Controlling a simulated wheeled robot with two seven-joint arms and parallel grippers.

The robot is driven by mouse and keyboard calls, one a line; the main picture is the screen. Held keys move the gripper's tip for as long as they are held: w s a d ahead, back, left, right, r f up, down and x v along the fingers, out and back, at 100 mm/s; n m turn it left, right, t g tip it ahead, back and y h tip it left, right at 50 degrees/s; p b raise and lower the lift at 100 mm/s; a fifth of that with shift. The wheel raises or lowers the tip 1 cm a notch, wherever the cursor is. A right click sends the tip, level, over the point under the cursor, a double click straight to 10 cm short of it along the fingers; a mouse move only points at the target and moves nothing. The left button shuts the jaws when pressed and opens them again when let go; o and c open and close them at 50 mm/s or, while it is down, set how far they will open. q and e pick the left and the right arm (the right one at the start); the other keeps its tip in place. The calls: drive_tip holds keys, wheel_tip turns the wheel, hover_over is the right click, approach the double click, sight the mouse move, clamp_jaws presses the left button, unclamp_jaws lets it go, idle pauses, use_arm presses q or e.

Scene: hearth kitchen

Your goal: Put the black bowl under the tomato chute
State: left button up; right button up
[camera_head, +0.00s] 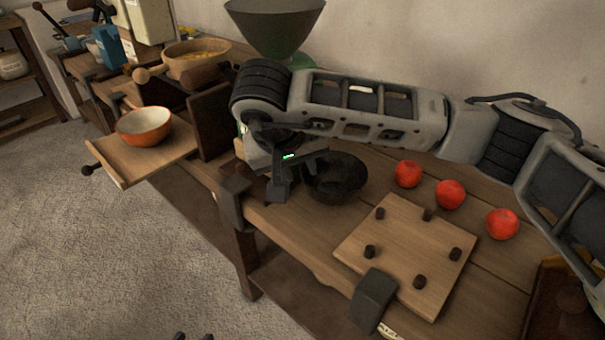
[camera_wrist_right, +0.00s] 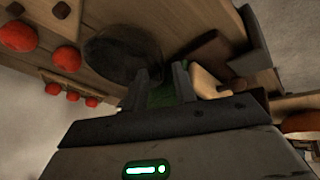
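The black bowl (camera_head: 341,180) stands on the wooden bench in the head view; the right wrist view also shows the bowl (camera_wrist_right: 115,55). A dark funnel with a green lower part (camera_head: 276,28), perhaps the tomato chute, is behind my right arm, its lower end hidden. My right gripper (camera_head: 299,178) is at the bowl's left side. Its fingers are apart in the right wrist view (camera_wrist_right: 160,72), with one overlapping the bowl's edge; I cannot tell whether they touch it. Two small dark tips of my left gripper (camera_head: 194,337) show at the bottom edge, apart and away from the bowl.
Several red tomatoes, one at the front right (camera_head: 502,224), lie near a pegged wooden board (camera_head: 400,250). An orange bowl (camera_head: 145,126) sits on a wooden shelf (camera_head: 123,165) at left. A wooden bowl (camera_head: 196,57) stands behind it. Dark clamps line the bench's front edge.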

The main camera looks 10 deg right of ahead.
drive_tip(key=v, duration=0.8)
drive_tip(key=shift+r, duration=0.1)
